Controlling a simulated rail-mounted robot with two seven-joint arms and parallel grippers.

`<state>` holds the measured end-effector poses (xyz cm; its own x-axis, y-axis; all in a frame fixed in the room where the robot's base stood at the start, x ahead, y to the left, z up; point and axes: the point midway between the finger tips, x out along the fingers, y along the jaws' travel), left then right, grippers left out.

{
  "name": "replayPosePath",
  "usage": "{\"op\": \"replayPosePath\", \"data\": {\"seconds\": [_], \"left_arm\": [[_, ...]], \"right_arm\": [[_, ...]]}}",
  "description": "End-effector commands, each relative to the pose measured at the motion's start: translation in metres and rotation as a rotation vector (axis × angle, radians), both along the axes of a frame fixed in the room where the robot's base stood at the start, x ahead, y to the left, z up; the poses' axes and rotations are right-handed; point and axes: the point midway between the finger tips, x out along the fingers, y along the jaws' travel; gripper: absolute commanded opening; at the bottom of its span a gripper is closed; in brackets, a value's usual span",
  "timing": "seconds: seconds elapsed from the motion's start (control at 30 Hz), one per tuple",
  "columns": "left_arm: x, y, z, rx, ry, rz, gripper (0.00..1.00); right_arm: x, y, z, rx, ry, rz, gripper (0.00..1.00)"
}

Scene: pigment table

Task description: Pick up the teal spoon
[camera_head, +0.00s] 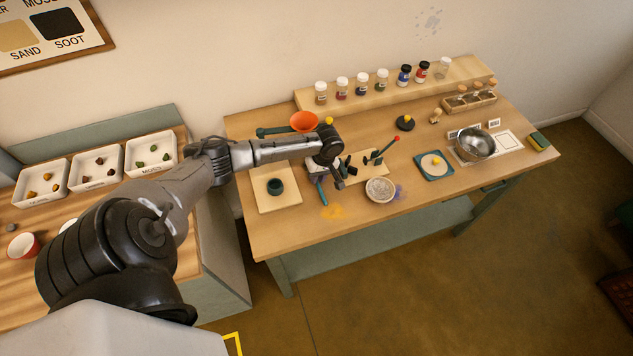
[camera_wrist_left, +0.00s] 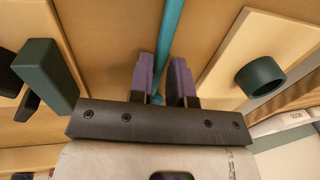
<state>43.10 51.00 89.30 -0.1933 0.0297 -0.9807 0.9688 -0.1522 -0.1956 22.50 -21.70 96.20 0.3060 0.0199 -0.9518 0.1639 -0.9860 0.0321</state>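My left gripper (camera_head: 339,181) hangs low over the table beside the spoon. In the wrist view the left gripper (camera_wrist_left: 162,82) is open, with its purple-padded fingers on either side of the handle. Whether they touch it cannot be told. My right gripper is out of view.
A dark cup (camera_wrist_left: 260,77) stands on a board. The table's front edge is near.

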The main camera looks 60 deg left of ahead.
Motion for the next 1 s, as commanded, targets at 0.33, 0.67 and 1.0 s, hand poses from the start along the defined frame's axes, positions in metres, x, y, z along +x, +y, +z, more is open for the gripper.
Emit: {"op": "replayPosePath", "data": {"seconds": [0.33, 0.67, 1.0], "left_arm": [[-0.0014, 0.0005, -0.006, 0.001, 0.0, 0.0, 0.18], [-0.0015, 0.0005, -0.0058, 0.001, 0.0, 0.0, 0.0], [-0.0013, 0.0007, -0.0012, 0.001, 0.0, 0.0, 0.0]], "right_arm": [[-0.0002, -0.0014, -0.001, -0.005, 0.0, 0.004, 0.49], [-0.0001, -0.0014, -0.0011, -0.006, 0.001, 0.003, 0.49], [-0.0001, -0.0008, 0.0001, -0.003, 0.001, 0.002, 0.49]]}}
